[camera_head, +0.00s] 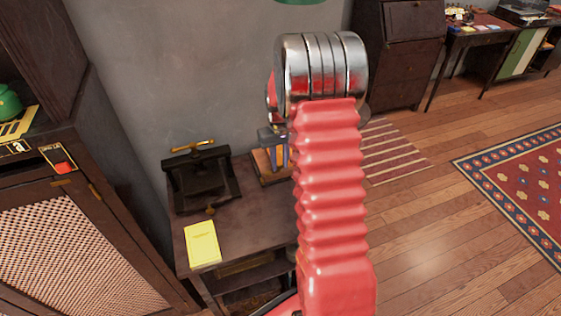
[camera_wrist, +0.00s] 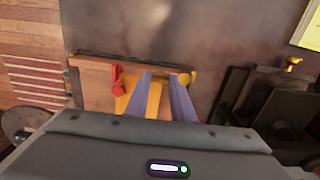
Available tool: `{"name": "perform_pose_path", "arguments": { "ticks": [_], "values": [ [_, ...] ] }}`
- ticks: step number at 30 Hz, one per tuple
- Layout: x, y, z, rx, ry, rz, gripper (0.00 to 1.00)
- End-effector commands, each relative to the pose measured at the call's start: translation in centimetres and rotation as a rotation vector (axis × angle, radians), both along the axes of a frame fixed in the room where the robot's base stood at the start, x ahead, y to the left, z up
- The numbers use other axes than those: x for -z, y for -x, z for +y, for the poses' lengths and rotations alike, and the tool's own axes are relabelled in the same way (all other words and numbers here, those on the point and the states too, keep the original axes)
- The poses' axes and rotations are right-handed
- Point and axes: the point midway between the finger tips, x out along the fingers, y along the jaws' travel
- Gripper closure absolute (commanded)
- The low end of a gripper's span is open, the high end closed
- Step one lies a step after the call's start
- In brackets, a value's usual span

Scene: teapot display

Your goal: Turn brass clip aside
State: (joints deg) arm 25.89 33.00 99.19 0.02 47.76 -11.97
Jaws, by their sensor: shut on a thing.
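A wooden board (camera_wrist: 92,82) lies on the dark table. In the wrist view a small brass-coloured piece (camera_wrist: 184,79), which looks like part of the brass clip, shows at the right fingertip. A red piece (camera_wrist: 117,82) sits on the board left of the fingers. A yellow-orange surface (camera_wrist: 155,100) shows between and beside the fingers. My gripper (camera_wrist: 160,76) has its two blue-grey fingers over the board, a gap between them, shut on what appears to be the clip; the exact contact is hard to make out. In the head view my arm partly hides the board (camera_head: 262,166).
A black press with a brass handle (camera_head: 192,146) stands left of the board. A yellow booklet (camera_head: 202,243) lies near the table's front left. A dark cabinet (camera_head: 100,172) stands at the left, and the grey wall is close behind. Wooden floor lies open to the right.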

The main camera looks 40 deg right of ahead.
Motion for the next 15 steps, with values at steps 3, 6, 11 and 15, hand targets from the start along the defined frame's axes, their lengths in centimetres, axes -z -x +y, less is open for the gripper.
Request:
{"name": "perform_pose_path", "arguments": {
  "ticks": [3,6,11,15],
  "values": [
    [0.16,0.27,0.24,-0.006,-0.005,0.009,1.0],
    [0.17,0.28,0.23,-0.006,-0.005,0.009,1.0],
    [0.18,0.31,0.22,-0.005,-0.005,0.009,1.0],
    [0.15,0.24,0.15,-0.005,-0.004,0.007,0.69]
  ]
}}
